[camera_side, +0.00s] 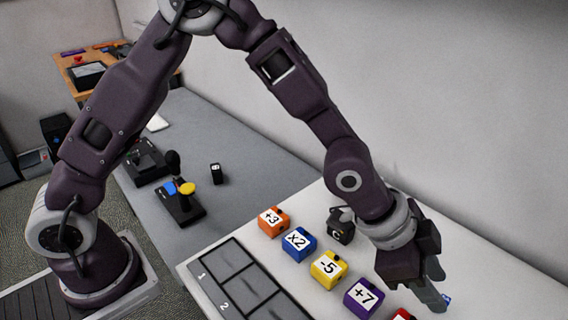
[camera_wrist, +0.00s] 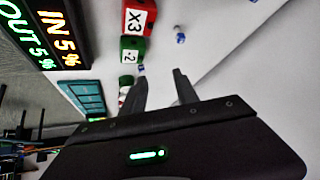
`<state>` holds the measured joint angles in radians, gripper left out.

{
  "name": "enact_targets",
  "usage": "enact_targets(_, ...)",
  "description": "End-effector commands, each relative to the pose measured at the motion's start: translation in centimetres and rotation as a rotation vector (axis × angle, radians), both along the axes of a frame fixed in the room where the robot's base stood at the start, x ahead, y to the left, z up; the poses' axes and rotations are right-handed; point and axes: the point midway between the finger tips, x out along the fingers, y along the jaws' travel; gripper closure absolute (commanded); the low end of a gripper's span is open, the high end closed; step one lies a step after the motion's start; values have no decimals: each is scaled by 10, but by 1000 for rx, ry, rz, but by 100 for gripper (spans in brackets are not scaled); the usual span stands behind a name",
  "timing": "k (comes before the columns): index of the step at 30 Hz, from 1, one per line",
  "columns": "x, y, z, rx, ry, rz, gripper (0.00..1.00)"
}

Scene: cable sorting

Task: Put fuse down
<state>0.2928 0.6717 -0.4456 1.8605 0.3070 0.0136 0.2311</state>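My gripper (camera_side: 437,285) is at the lower right of the side view, low over the white table, with its fingers pointing down and to the right. In the wrist view my gripper (camera_wrist: 159,74) has its two dark fingers apart, with only white surface visible between them. A small blue piece, perhaps a fuse (camera_side: 447,298), shows right beside a fingertip in the side view. In the wrist view one small blue fuse-like piece (camera_wrist: 180,38) lies beyond the fingers. Another small blue piece (camera_wrist: 141,70) is by the left fingertip; I cannot tell whether they touch.
Labelled blocks stand in a row: orange +3 (camera_side: 273,221), blue x2 (camera_side: 299,244), yellow -5 (camera_side: 328,269), purple +7 (camera_side: 363,297). A black C weight (camera_side: 340,227) stands behind them. A slotted panel (camera_side: 241,275) lies in front. The wrist view shows a red X3 block (camera_wrist: 138,17) and a lit display (camera_wrist: 45,35).

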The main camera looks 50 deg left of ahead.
Motion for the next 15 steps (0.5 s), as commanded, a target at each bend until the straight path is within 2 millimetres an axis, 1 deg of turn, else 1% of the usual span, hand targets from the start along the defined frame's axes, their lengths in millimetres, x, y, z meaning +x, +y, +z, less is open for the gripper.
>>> enact_targets(1,5,37,28,51,-24,70,64)
enact_targets(2,4,62,43,86,-25,125,64)
enact_targets(3,0,97,63,128,-25,204,64)
enact_targets(5,-14,150,91,175,-18,337,64)
enact_targets(6,-30,185,108,195,-7,434,64)
enact_targets(8,-61,232,129,207,19,586,64)
enact_targets(9,-85,259,139,200,41,682,64)
enact_targets(11,-123,289,147,175,80,812,64)
enact_targets(12,-147,303,149,151,109,884,64)
enact_targets(15,-193,321,145,90,169,1008,64)
